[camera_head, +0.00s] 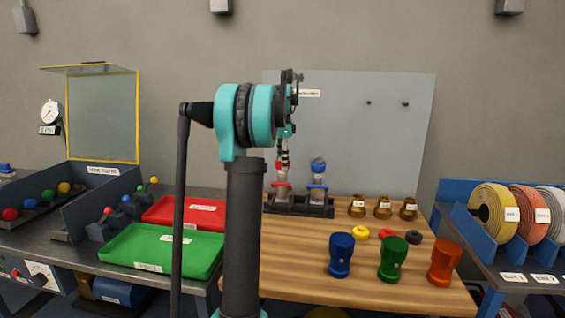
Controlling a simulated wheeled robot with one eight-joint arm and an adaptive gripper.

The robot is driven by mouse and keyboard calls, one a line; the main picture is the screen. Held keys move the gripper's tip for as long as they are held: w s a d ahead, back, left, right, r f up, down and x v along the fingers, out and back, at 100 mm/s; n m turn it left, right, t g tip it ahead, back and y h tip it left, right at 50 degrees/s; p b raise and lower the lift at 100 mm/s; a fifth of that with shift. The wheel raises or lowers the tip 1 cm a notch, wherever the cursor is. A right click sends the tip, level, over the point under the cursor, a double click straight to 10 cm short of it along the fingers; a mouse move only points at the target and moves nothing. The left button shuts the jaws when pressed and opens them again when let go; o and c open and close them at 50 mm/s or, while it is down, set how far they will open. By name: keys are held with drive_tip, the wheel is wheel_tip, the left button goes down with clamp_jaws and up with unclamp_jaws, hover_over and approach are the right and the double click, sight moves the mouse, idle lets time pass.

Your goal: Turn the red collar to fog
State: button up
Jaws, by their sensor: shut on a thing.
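Two upright nozzles stand side by side in a dark rack (300,207) at the back of the wooden bench. The left one has a red collar (281,165) near its top, and the right one has a blue collar (318,165). My wrist and the gripper's small size in the view hide much of the grip. The collar's setting marks cannot be read.
Blue (341,255), green (392,259) and orange (444,263) fittings stand along the bench front. Several brass fittings (383,208) stand behind them. Green (160,250) and red (185,213) trays lie left of my arm. A hose rack (500,240) is at the right.

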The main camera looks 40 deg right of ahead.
drive_tip(key=n, duration=1.2)
drive_tip(key=shift+n, duration=0.4)
idle(0.3)
drive_tip(key=o, duration=1.2)
drive_tip(key=shift+c, duration=0.2)
drive_tip(key=shift+r, duration=0.15)
wheel_tip(320, 180, up, 12)
